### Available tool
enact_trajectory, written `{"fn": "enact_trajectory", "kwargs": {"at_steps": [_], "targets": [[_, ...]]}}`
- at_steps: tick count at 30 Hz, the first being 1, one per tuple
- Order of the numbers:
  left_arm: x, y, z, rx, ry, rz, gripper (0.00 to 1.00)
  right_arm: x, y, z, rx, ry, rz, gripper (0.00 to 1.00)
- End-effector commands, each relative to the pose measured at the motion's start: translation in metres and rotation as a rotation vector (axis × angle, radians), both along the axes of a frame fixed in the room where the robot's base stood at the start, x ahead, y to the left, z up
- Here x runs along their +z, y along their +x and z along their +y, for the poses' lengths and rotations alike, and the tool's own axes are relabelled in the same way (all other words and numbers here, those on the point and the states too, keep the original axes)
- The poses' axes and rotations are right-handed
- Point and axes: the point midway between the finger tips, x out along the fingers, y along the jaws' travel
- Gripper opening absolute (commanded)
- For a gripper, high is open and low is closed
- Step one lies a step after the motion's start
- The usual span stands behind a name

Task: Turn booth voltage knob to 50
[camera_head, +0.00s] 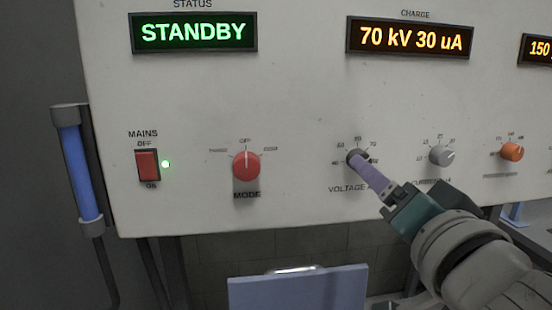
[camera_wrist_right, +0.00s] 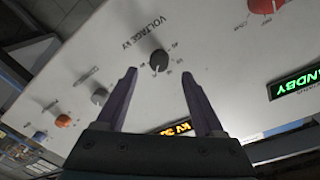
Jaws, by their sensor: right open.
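The voltage knob (camera_head: 353,154) is a small dark knob on the white panel, partly hidden behind my right gripper's fingers in the head view. In the right wrist view the knob (camera_wrist_right: 159,61) is whole, with scale marks around it. Its exact pointer setting is too small to read. The charge display (camera_head: 415,40) reads 70 kV 30 uA. My right gripper (camera_head: 362,162) points its purple fingers at the knob. In the right wrist view the gripper (camera_wrist_right: 160,76) is open, one fingertip on each side of the knob, with gaps. My left gripper is out of view.
A grey current knob (camera_head: 442,156) and an orange knob (camera_head: 512,152) sit to the right. A red mode knob (camera_head: 246,165) and a red mains switch (camera_head: 147,165) with a lit green lamp are to the left. The status display (camera_head: 194,33) reads STANDBY.

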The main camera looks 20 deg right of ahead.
Motion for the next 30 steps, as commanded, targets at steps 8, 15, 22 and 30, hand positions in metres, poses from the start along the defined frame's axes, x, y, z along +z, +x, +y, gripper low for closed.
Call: {"fn": "enact_trajectory", "kwargs": {"at_steps": [8,15,22,30], "targets": [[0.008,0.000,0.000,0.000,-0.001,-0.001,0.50,0.000,0.039,-0.012,0.001,-0.001,0.001,0.70],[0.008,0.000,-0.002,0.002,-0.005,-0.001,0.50,0.000,0.045,-0.014,0.001,-0.001,0.001,0.70],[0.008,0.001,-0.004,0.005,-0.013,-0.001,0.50,-0.001,0.045,-0.014,0.000,-0.001,0.002,0.61],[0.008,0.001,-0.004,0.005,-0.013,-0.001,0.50,-0.001,0.045,-0.014,0.000,0.000,0.001,0.30]]}}
